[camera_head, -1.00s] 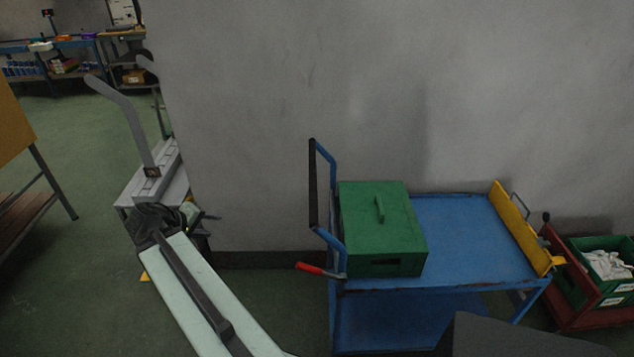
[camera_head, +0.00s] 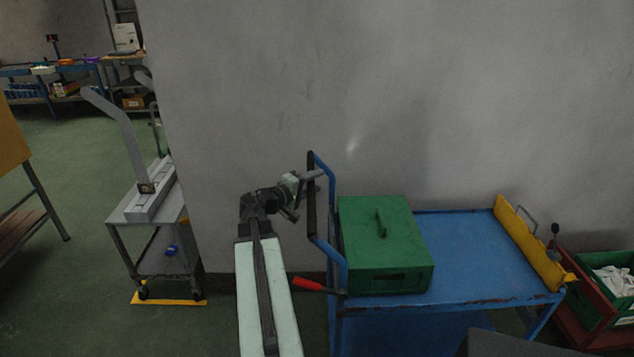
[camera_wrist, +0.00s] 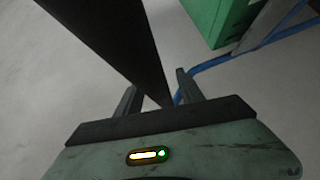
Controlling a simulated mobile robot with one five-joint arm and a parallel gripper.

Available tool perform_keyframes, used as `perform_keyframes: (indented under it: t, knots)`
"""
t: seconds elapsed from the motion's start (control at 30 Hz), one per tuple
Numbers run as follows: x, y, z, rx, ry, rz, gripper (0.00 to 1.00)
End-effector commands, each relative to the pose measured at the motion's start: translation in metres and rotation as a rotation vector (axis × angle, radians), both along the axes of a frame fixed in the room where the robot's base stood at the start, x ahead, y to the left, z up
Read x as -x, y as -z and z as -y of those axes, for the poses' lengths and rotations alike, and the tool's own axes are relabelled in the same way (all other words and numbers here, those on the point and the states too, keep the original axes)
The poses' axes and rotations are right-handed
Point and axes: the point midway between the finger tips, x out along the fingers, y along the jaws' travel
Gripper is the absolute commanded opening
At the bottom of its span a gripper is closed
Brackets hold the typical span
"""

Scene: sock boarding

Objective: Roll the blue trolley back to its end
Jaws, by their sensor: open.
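The blue trolley (camera_head: 465,252) stands along the grey wall, right of centre in the head view. Its upright push handle with a black grip (camera_head: 311,215) rises at its left end, with a red lever (camera_head: 307,284) below. A green lidded box (camera_head: 385,245) sits on the top deck near the handle. My gripper (camera_head: 314,176) is at the upper part of the handle. In the wrist view my gripper (camera_wrist: 158,92) is open, and the black grip (camera_wrist: 125,45) runs down between its fingers. I cannot tell whether either finger touches it.
A yellow plate (camera_head: 528,240) stands at the trolley's right end. Beyond it is a red trolley (camera_head: 588,318) with a green crate of white items. At left stands a small grey cart (camera_head: 150,215) by a yellow floor strip (camera_head: 168,299). Green floor lies open between carts.

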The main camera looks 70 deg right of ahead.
Motion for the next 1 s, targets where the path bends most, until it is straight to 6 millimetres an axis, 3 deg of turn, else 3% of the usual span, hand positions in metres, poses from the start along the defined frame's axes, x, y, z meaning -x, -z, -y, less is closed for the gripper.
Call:
perform_keyframes:
  t: [0.37,0.5,0.53,1.0]
  knots:
    - [0.0032,0.0013,0.0083,-0.001,-0.001,0.0,0.42]
    - [0.0029,0.0013,0.0081,-0.001,-0.001,0.0,0.03]
    - [0.0029,0.0014,0.0081,-0.001,-0.001,0.0,0.0]
    - [0.0019,0.0021,0.0074,-0.002,-0.002,0.003,0.0]
